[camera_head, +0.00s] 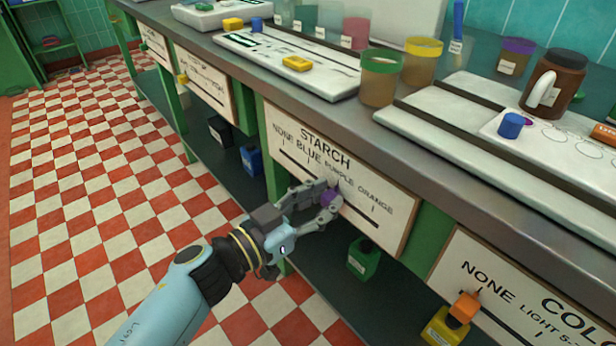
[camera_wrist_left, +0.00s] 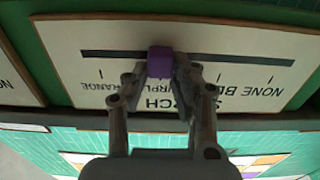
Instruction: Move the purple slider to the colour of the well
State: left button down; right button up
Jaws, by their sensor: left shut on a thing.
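The purple slider (camera_head: 329,199) sits on the dark slot of the STARCH panel (camera_head: 385,228), near the PURPLE label, between BLUE and ORANGE. My left gripper (camera_head: 327,201) is shut on it, one finger on each side. In the left wrist view, the panel is upside down and the purple slider (camera_wrist_left: 160,62) shows between my left fingertips (camera_wrist_left: 160,72). A white tile (camera_head: 541,146) with round wells lies on the bench at right. A blue-capped thing stands on it, and the well colours are hard to tell. My right gripper is out of view.
An orange slider (camera_head: 464,307) sits on the COLOUR panel at lower right. Jars with green (camera_head: 381,78) and yellow (camera_head: 420,62) rims and a brown jug (camera_head: 553,84) stand on the bench. The checkered floor at left is clear.

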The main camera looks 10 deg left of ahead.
pick_arm(q)
jog(key=c, duration=1.1)
grip_release()
jog(key=v, duration=1.2)
jog(key=shift+a, duration=0.1)
jog(key=shift+w, duration=0.1)
jog(key=s+a+f+n+g+y, duration=0.1)
jog(key=s+a+f+n+y, duration=0.25)
jog(key=f, duration=0.55)
jog(key=s+a+f+n+g+y, duration=0.25)
jog(key=s+a+f, duration=0.25)
jog(key=f, duration=0.4)
jog(key=s+a+f+n+g+y, duration=0.15)
jog(key=s+a+f+y, duration=0.25)
jog(key=f, duration=0.5)
jog(key=s+a+f+g, duration=0.1)
jog(key=s+f+g, duration=0.2)
jog(key=s, duration=0.5)
jog(key=s+a+f+g+y, duration=0.1)
jog(key=s+f+g, duration=0.2)
jog(key=s, duration=0.6)
jog(key=s+a+f+g+y, duration=0.1)
jog(key=s+a+f+g, duration=0.1)
jog(key=s+f, duration=0.4)
jog(key=shift+s+a+g, duration=0.15)
jog(key=shift+s+g, duration=0.25)
jog(key=shift+s, duration=1.05)
